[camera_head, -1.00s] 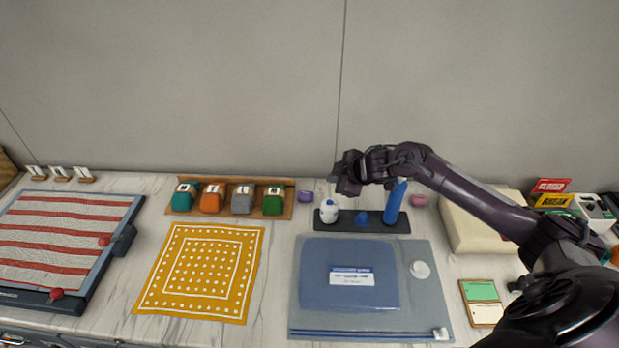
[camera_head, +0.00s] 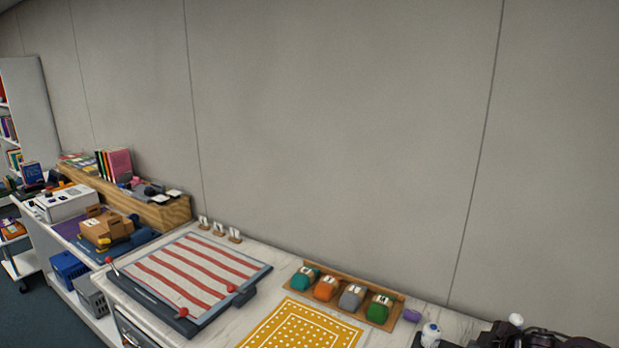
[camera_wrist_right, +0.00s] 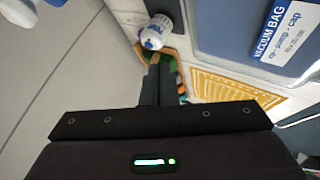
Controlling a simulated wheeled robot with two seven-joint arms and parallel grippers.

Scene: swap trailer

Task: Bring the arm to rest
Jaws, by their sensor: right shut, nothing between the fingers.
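My right arm (camera_head: 515,335) shows only in part at the lower right edge of the head view. In the right wrist view my right gripper (camera_wrist_right: 158,82) has its two dark fingers together, with nothing between them. A white, blue-marked container (camera_wrist_right: 155,32) lies just beyond the fingertips in that view. It also shows at the bottom of the head view (camera_head: 430,335). Whether the fingers touch it I cannot tell. My left gripper is in neither view.
A blue pad with a "VACUUM BAG" label (camera_wrist_right: 290,30) lies beside the gripper. A wooden rack (camera_head: 386,325) holds several coloured bundles. A yellow dotted cloth (camera_head: 300,328) and a red-striped board (camera_head: 190,272) lie on the counter. Shelves and boxes stand at the left.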

